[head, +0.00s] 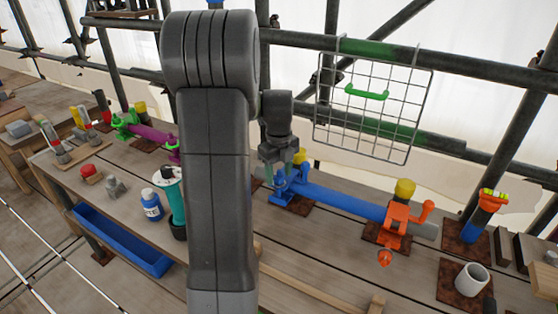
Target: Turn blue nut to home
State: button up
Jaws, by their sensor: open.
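A blue clamp (283,190) sits on a rust-brown plate near the left end of a blue tube (338,200). The blue nut cannot be clearly told apart from the clamp at this size. My gripper (281,162) points down directly over the blue clamp, with its fingertips at or just above the clamp's top. Its jaws are apart. Whether they touch the blue part or stand around it cannot be told. My arm hides part of the bench to the left of the clamp.
An orange clamp (397,222) with a handle holds the tube's right end. A wire grid (372,105) with a green handle hangs behind. A white cup (471,279) stands at right. A blue bottle (152,204), a teal cylinder (171,195) and a blue trough (120,240) are at left.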

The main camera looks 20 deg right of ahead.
notch_tip(320, 180, up, 14)
jog(key=shift+f+b, duration=0.25)
jog(key=shift+b, duration=0.2)
jog(key=shift+f, duration=0.1)
notch_tip(320, 180, down, 14)
jog(key=shift+r+p, duration=0.15)
jog(key=shift+p, duration=0.35)
jog(key=shift+r, duration=0.1)
dwell(0.4)
